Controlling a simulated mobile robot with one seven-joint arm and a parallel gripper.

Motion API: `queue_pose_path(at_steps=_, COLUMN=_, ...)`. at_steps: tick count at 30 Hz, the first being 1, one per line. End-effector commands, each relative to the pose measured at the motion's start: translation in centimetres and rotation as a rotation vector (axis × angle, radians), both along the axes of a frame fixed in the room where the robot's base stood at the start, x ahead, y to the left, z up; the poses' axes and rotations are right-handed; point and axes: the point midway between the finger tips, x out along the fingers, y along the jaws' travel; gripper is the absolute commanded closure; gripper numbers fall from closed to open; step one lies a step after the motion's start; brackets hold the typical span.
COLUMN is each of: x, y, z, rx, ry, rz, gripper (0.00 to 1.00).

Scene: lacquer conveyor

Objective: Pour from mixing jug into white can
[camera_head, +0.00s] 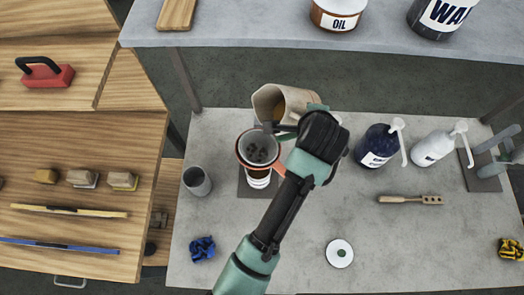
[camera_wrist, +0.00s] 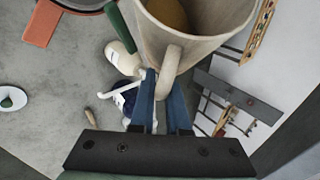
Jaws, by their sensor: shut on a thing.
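The beige mixing jug (camera_head: 268,98) is in the air behind and slightly right of the white can (camera_head: 258,183). It also shows in the wrist view (camera_wrist: 205,42), tilted, with amber-brown contents inside. My gripper (camera_head: 288,128) is shut on the jug's handle; in the wrist view its blue fingers (camera_wrist: 165,105) sit on either side of the handle loop. The white can stands upright on a dark square pad, with a grey strainer-like insert (camera_head: 262,147) and an orange-red rim at its top. Specks show inside the insert. I see no stream of liquid.
A grey cup (camera_head: 197,181) stands left of the can. A dark blue pump bottle (camera_head: 374,146) and a white pump bottle (camera_head: 432,149) stand right. A brush (camera_head: 410,199), a white lid (camera_head: 340,253) and a blue cloth (camera_head: 203,249) lie on the bench. A raised shelf (camera_head: 240,38) runs behind.

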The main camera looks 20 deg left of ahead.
Motion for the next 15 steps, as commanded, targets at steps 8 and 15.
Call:
queue_pose_path(at_steps=8, x=0.07, y=0.02, z=4.78, rx=-0.026, ry=-0.034, rz=0.006, gripper=1.00)
queue_pose_path(at_steps=15, x=0.07, y=0.05, z=5.25, rx=-0.045, ry=-0.060, rz=0.011, gripper=1.00)
